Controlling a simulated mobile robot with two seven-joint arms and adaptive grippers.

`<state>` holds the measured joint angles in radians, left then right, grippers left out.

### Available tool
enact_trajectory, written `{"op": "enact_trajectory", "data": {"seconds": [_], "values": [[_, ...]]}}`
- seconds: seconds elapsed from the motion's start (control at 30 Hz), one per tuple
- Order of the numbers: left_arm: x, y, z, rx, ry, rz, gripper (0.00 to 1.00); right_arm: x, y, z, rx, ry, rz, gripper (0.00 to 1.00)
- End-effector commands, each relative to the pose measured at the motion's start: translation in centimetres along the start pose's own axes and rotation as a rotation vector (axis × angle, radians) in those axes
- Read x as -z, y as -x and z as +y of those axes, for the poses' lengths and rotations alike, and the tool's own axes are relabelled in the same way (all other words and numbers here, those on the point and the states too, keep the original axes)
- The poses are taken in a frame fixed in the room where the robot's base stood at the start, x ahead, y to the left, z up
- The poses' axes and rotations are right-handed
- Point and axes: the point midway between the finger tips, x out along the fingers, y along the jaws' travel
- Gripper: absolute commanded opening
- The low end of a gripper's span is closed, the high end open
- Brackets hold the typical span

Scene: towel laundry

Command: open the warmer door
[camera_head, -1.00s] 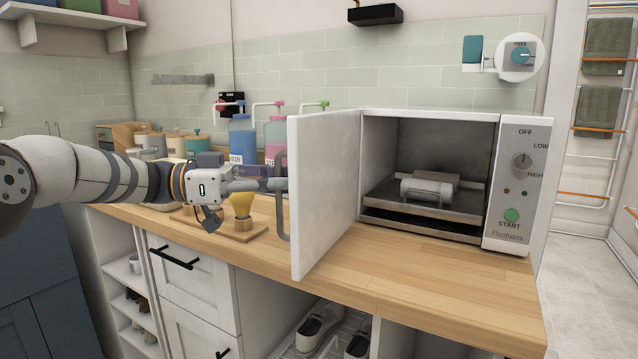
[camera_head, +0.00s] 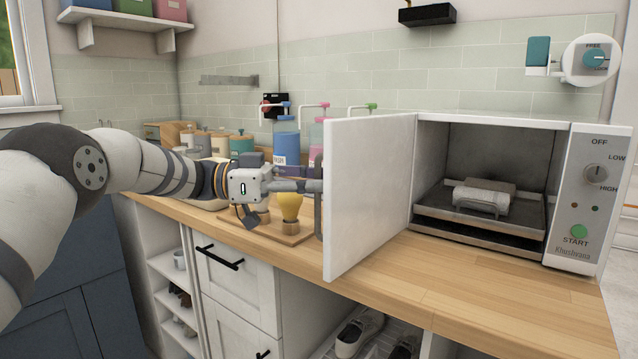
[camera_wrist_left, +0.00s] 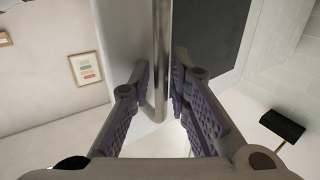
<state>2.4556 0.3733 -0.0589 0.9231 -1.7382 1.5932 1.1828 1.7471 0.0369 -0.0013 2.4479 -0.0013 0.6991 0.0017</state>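The warmer (camera_head: 594,200) is a white box with a steel inside, standing on the wooden counter in the head view. Its white door (camera_head: 370,200) is swung wide open to the left, and the inside shows. The grey door handle (camera_head: 318,212) is at the door's free edge; in the left wrist view it is a shiny upright bar (camera_wrist_left: 161,50). My left gripper (camera_head: 312,186) is at the handle. My right gripper is not in view.
Left of the door are a yellow bulb-shaped object (camera_head: 290,205) on a wooden board, pump bottles (camera_head: 286,145) and jars (camera_head: 241,145). The counter (camera_head: 440,275) before the warmer is clear.

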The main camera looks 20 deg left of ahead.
Motion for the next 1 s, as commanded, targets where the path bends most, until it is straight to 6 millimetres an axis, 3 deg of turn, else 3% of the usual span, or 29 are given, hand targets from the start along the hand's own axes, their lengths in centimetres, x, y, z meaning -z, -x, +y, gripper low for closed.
{"op": "enact_trajectory", "data": {"seconds": [0.27, 0.37, 0.6, 0.7, 0.83, 1.0], "values": [[0.0, 0.3, 0.0, 0.002, -0.002, 0.001, 0.18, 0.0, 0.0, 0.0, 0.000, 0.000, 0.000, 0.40], [0.0, 2.0, -0.1, 0.004, -0.002, 0.000, 0.18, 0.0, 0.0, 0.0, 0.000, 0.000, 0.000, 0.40], [-0.1, 8.5, -0.1, 0.004, -0.002, -0.001, 0.18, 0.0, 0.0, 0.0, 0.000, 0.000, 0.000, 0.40], [-0.1, 10.5, 0.0, 0.004, -0.002, -0.001, 0.18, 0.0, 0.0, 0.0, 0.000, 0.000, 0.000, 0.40], [0.0, 11.8, 0.0, 0.002, -0.002, 0.000, 0.18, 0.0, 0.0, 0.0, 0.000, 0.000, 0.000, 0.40], [0.1, 12.1, 0.1, 0.000, -0.001, 0.000, 0.18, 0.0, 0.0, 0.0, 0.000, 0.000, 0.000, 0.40]]}}
